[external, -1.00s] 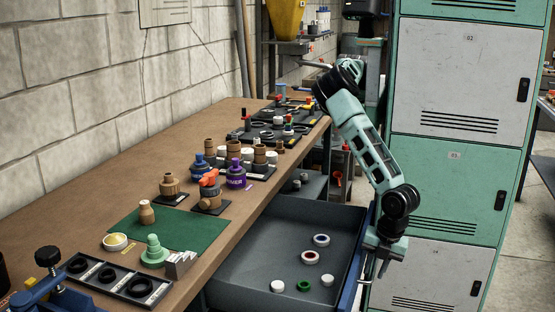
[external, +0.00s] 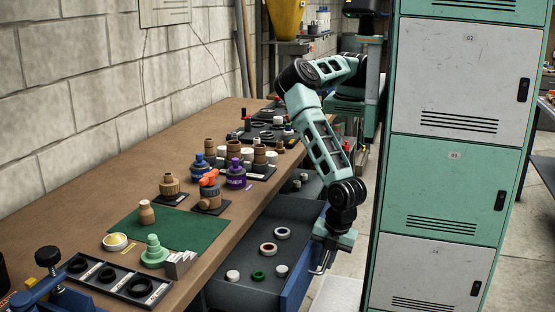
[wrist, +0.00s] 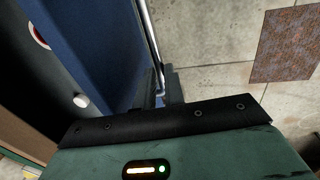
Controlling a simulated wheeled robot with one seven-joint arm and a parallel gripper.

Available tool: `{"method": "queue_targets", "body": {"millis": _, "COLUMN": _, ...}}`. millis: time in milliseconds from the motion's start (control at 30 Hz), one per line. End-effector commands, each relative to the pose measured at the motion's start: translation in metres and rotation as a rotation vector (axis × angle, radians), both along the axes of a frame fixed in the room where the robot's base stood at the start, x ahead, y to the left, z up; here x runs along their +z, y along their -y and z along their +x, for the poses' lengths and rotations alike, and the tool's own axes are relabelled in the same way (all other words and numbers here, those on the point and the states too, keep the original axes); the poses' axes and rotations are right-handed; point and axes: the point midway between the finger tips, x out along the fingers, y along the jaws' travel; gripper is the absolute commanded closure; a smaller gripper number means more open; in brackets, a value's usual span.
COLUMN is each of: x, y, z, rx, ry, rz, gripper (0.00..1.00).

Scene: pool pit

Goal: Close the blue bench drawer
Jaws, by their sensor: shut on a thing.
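The blue bench drawer (external: 296,284) is partly open, sticking out from under the wooden bench. Its grey inside holds white, red-ringed and green-ringed round parts. My gripper (external: 322,262) is at the outer face of the drawer front, pointing down, shut on the metal drawer handle (wrist: 148,30). In the wrist view the blue front (wrist: 95,45) lies left of the handle, and my gripper's dark jaws (wrist: 158,98) meet the handle's near end. The exact contact is partly hidden by the gripper body.
The wooden bench (external: 130,190) carries fittings, a green mat (external: 185,232) and a black tray (external: 112,282). A green and white locker (external: 450,165) stands close to the right of my arm. Another open drawer or shelf (external: 298,185) shows farther back. Floor shows between drawer and locker.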

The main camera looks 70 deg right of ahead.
Motion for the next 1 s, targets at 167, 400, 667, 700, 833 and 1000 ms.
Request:
{"method": "queue_targets", "body": {"millis": 167, "x": 0.001, "y": 0.0, "z": 0.052, "rx": -0.006, "ry": 0.0, "rz": 0.001, "gripper": 1.0}}
{"method": "queue_targets", "body": {"millis": 400, "x": 0.0, "y": 0.0, "z": 0.108, "rx": -0.003, "ry": 0.001, "rz": 0.001, "gripper": 1.0}}
{"method": "queue_targets", "body": {"millis": 667, "x": 0.0, "y": 0.0, "z": 0.144, "rx": -0.003, "ry": 0.001, "rz": 0.001, "gripper": 1.0}}
{"method": "queue_targets", "body": {"millis": 700, "x": 0.0, "y": 0.0, "z": 0.147, "rx": -0.003, "ry": 0.001, "rz": 0.001, "gripper": 1.0}}
{"method": "queue_targets", "body": {"millis": 833, "x": 0.0, "y": 0.0, "z": 0.154, "rx": 0.0, "ry": 0.0, "rz": 0.0, "gripper": 1.0}}
{"method": "queue_targets", "body": {"millis": 1000, "x": 0.0, "y": 0.0, "z": 0.156, "rx": 0.0, "ry": 0.0, "rz": 0.0, "gripper": 1.0}}
